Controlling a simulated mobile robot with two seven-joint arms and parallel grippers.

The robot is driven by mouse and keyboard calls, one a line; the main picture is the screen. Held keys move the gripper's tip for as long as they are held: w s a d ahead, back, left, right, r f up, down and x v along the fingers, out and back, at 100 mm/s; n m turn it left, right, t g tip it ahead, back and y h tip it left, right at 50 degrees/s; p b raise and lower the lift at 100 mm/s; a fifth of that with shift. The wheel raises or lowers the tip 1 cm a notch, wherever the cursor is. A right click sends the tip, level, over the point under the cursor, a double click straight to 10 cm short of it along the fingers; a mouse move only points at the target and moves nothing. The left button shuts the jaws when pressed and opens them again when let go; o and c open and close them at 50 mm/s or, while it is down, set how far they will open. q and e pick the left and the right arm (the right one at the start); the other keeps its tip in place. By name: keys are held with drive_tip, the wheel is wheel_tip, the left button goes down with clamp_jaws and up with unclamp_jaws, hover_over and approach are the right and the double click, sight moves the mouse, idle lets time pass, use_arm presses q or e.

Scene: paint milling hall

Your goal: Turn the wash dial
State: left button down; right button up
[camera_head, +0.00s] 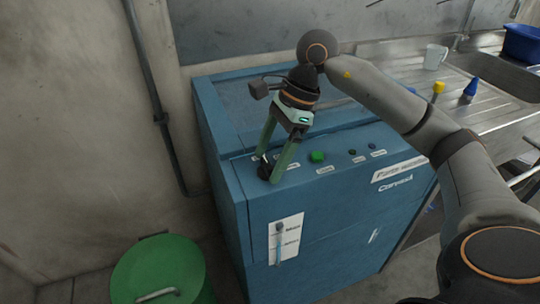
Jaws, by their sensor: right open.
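The blue washing machine (325,225) stands in the middle of the view, with a row of controls along the front of its top. A dark dial (264,168) sits at the left end of this row, partly hidden by my gripper. My right gripper (269,166) reaches down over it with its two greenish fingers apart. The fingertips are at the dial, one on each side as far as I can see; I cannot tell whether they touch it. My left gripper is not in view.
A green button (317,157) and small dark knobs (352,152) lie right of the dial. A green lidded bin (158,272) stands at the lower left. A steel sink counter (405,75) at the right holds a white mug (435,56), bottles and a blue basin (522,45).

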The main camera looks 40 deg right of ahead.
use_arm(q)
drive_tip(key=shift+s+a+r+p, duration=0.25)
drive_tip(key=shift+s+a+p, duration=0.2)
drive_tip(key=shift+p, duration=0.4)
use_arm(e)
drive_tip(key=v, duration=1.2)
drive_tip(key=shift+r, duration=0.2)
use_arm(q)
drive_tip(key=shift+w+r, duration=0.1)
use_arm(e)
drive_tip(key=shift+s+f, duration=0.1)
